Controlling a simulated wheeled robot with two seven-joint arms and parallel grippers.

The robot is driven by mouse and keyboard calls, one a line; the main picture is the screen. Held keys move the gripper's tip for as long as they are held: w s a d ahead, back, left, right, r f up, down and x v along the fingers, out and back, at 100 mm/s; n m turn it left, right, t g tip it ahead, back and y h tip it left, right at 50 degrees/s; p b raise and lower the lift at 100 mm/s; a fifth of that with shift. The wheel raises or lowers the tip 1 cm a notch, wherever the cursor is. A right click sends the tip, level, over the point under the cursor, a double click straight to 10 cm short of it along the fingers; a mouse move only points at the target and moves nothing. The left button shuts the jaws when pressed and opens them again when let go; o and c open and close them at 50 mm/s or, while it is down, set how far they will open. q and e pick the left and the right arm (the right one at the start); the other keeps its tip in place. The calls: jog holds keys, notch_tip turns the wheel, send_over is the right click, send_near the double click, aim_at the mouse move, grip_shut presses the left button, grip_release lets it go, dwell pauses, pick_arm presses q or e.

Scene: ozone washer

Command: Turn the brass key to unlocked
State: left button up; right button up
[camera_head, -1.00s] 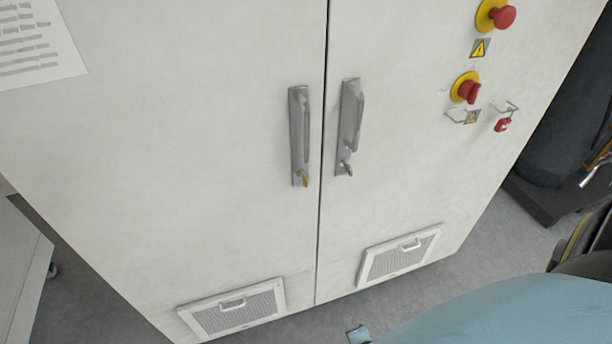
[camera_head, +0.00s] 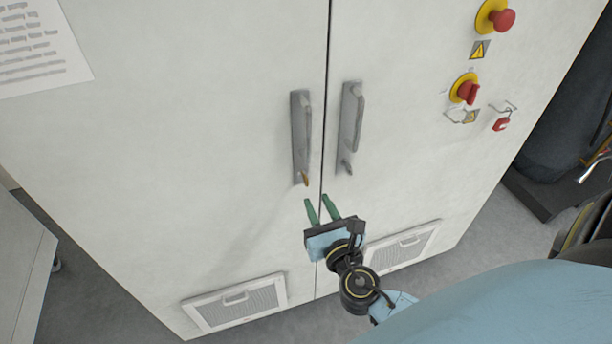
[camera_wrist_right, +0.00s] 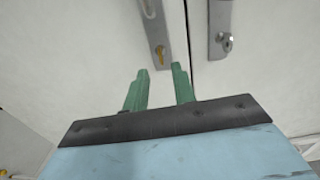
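The brass key (camera_head: 305,179) sits in the lock at the bottom of the left door's handle plate (camera_head: 301,135). In the right wrist view the key (camera_wrist_right: 160,54) shows ahead of the fingertips, apart from them. My right gripper (camera_head: 317,199) is just below the key in the head view, with its two green fingers pointing up at the handle. It is open and empty; its fingers also show in the right wrist view (camera_wrist_right: 158,72). Whether the key stands at locked or unlocked I cannot tell. My left gripper is not in view.
The right door's handle (camera_head: 352,120) has a silver key or lock (camera_head: 346,167) beside the door gap. Vent grilles (camera_head: 236,303) lie low on both doors. Red knobs (camera_head: 466,90) are at the right. The door face around the brass key is otherwise flat and clear.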

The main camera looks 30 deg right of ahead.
aim_at(308, 184)
jog(key=p+x, duration=0.1)
jog(key=x, duration=0.8)
jog(key=shift+s, duration=0.1)
grip_shut()
